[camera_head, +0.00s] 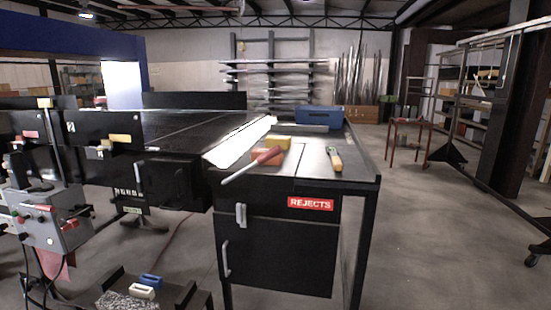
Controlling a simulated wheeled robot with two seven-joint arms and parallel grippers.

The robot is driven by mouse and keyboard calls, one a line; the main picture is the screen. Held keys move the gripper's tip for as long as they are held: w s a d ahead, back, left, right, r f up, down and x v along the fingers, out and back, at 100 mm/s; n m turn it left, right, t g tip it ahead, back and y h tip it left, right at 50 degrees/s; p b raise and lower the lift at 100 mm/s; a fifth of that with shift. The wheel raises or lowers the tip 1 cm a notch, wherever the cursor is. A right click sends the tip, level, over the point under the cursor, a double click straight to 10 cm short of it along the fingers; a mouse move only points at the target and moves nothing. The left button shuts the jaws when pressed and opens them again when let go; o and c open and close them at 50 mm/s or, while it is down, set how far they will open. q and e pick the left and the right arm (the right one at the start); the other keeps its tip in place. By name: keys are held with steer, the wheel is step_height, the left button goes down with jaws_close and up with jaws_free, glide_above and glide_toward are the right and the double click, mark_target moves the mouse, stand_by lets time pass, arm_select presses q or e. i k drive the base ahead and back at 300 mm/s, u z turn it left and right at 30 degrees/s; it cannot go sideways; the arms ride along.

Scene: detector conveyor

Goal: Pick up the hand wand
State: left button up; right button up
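Two long tools lie on the black table (357,183) above the red REJECTS label. One is a rod-like tool (253,165) with a pale grey shaft and a dark red grip. Its pale end reaches over the table's front left edge, and it lies by an orange block (262,159). The other is a shorter tool (336,160) with an orange-yellow body and a dark and green far end, lying alone to the right. I cannot tell for sure which is the hand wand. Neither of my grippers shows.
A yellow block (278,143) and a blue box (321,118) are farther back on the table. A dark conveyor (165,129) runs at the left. A grey button box (50,225) stands at front left.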

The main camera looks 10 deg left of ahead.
mark_target(332, 152)
steer(key=z, duration=1.15)
steer(key=i, duration=2.05)
steer(key=u, duration=3)
